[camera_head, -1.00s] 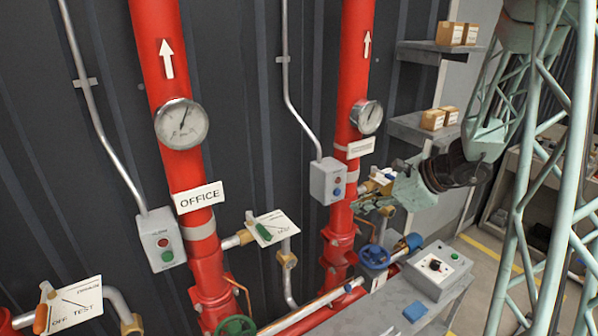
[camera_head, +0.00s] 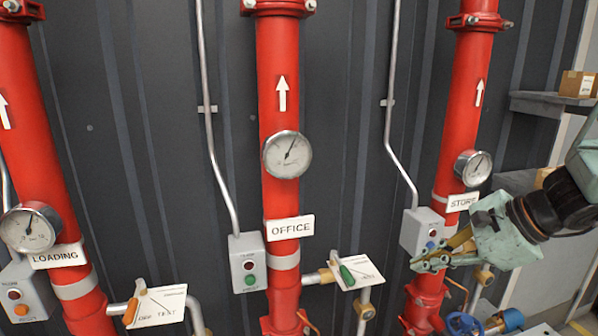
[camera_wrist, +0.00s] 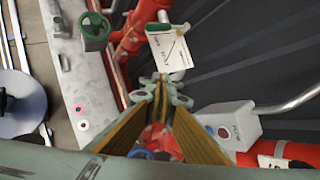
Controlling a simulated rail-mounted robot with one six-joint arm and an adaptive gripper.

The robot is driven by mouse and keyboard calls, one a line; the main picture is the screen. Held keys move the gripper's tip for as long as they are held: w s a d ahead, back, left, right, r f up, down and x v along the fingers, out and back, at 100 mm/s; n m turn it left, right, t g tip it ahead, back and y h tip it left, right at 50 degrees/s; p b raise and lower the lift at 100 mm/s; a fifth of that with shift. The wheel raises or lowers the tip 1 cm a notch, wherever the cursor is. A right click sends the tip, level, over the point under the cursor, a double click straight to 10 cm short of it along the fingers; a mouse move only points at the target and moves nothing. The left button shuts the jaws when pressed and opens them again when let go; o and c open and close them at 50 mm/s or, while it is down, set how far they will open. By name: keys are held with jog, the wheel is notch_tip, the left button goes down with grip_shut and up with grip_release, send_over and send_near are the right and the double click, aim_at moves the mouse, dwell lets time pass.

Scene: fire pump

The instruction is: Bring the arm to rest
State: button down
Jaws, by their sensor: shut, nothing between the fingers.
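My gripper (camera_head: 432,262) is at the right of the head view, in front of the lower part of the red STORE pipe (camera_head: 470,105). Its fingers point left and are closed together with nothing between them. In the wrist view the fingertips (camera_wrist: 161,84) meet near the middle, and the red pipe shows behind and between the fingers. The grey button box (camera_head: 412,232) of the STORE pipe is just behind the fingers in the head view. It also shows in the wrist view (camera_wrist: 228,125), right of the fingers. Whether anything touches cannot be told.
The OFFICE pipe (camera_head: 280,105) has a gauge (camera_head: 287,155) and a green-handled test valve (camera_head: 347,275). The LOADING pipe (camera_head: 35,150) stands at left. A blue handwheel (camera_head: 463,324) is below my gripper. A shelf (camera_head: 560,104) with a carton is at right.

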jog(key=s+a+r+n+g+h+b, duration=0.1)
jog(key=s+a+r+n+g+b, duration=0.1)
jog(key=s+a+n, duration=0.5)
jog(key=s+a+r+n+g+h+b, duration=0.1)
jog(key=s+a+r+n+b, duration=0.3)
jog(key=s, duration=0.6)
jog(key=s+d+f+n+h+b, duration=0.1)
jog(key=s+n+h, duration=0.1)
jog(key=s+n, duration=0.2)
jog(key=s+d+f+n+t+h+b, duration=0.1)
jog(key=s+n, duration=0.3)
jog(key=s, duration=0.7)
jog(key=shift+s+d+h, duration=0.2)
jog(key=shift+d+h, duration=0.4)
jog(key=shift+a+r, duration=0.1)
dwell(0.9)
